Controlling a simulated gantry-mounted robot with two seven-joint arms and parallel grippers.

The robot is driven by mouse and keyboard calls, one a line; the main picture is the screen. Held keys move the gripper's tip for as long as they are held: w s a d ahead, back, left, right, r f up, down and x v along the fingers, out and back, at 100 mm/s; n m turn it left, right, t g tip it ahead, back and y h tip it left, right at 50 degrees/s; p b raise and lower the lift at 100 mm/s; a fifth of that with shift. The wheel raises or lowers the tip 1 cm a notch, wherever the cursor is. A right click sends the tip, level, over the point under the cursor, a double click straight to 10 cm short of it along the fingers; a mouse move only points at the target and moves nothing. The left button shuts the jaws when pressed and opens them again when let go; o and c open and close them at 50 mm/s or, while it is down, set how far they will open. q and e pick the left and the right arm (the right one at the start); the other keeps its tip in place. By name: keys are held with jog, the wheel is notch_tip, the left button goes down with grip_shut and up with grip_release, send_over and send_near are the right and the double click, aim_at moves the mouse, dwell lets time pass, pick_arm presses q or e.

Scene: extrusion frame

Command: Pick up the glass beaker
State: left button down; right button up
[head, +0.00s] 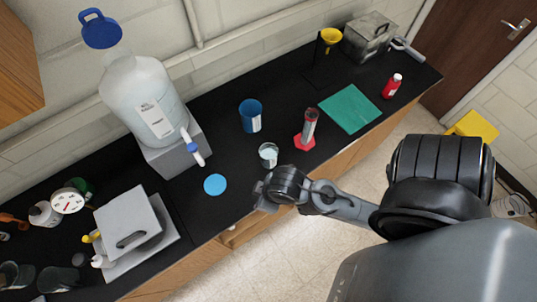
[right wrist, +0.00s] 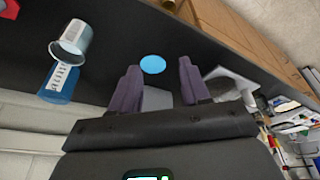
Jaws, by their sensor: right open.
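The glass beaker (head: 268,155) stands upright on the black counter near its front edge in the head view. It also shows at the upper left of the right wrist view (right wrist: 72,38), outside the space between the fingers. My right gripper (head: 264,192) is at the counter's front edge, a little nearer than the beaker and apart from it. In the right wrist view its two dark fingers (right wrist: 159,68) are spread wide with nothing held between them. My left gripper is in neither view.
A blue disc (head: 215,184) lies left of the beaker. A blue cup (head: 250,115) stands behind it, and a red-based cylinder (head: 309,130) stands to its right. A large jug (head: 145,98) is at the back left. The green mat (head: 350,108) lies farther right.

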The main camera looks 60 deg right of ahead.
jog(key=o, duration=0.9)
jog(key=shift+d, duration=0.15)
jog(key=shift+o, duration=0.2)
